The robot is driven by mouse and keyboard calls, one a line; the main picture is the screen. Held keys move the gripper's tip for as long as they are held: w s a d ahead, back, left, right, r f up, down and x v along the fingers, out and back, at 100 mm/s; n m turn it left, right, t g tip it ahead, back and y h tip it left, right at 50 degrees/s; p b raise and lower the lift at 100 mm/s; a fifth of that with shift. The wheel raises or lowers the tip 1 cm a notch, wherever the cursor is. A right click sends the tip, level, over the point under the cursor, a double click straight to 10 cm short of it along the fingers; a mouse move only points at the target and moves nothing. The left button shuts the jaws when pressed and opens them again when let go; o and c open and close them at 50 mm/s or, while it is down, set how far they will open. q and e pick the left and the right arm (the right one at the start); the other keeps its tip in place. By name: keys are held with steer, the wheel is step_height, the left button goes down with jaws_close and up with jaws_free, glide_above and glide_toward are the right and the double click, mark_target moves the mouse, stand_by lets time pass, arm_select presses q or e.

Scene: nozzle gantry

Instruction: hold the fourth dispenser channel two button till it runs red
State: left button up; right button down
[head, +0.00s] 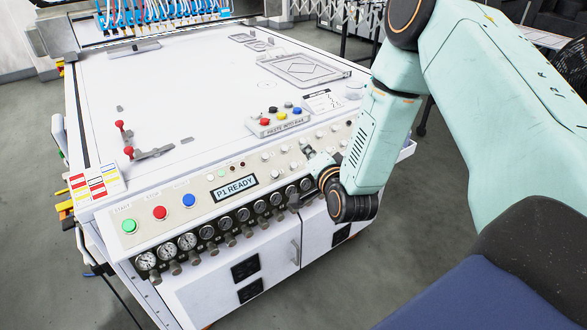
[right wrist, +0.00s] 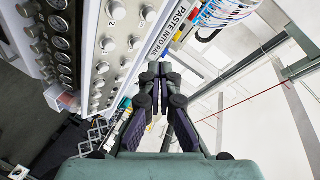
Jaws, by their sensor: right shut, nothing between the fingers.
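The control panel (head: 240,172) runs along the front of the white machine, with small silver buttons (head: 266,157) in rows on its right half. The right wrist view shows several silver buttons (right wrist: 108,44) close by, and a "2" label. I cannot tell which is the fourth dispenser's channel two button; part of the panel is hidden behind my right gripper. My right gripper (head: 310,158) is shut and empty at the panel's right part. In the right wrist view its fingertips (right wrist: 155,70) point along the panel; contact with a button cannot be made out. My left gripper is not in view.
Round gauges (head: 187,241) line the edge below. A box with coloured knobs (head: 279,122) stands behind the panel. The white bed (head: 200,95) is mostly clear.

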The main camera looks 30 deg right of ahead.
mark_target(294, 166)
steer(key=w+f+b, duration=0.1)
steer(key=f, duration=0.1)
steer(key=w+f+b, duration=0.1)
steer(key=f+b, duration=0.1)
steer(key=w+f+b, duration=0.1)
steer(key=w+b, duration=0.1)
steer(key=shift+f, duration=0.4)
steer(key=shift+d, duration=0.15)
stand_by(0.4)
stand_by(0.5)
steer(key=shift+b, duration=0.3)
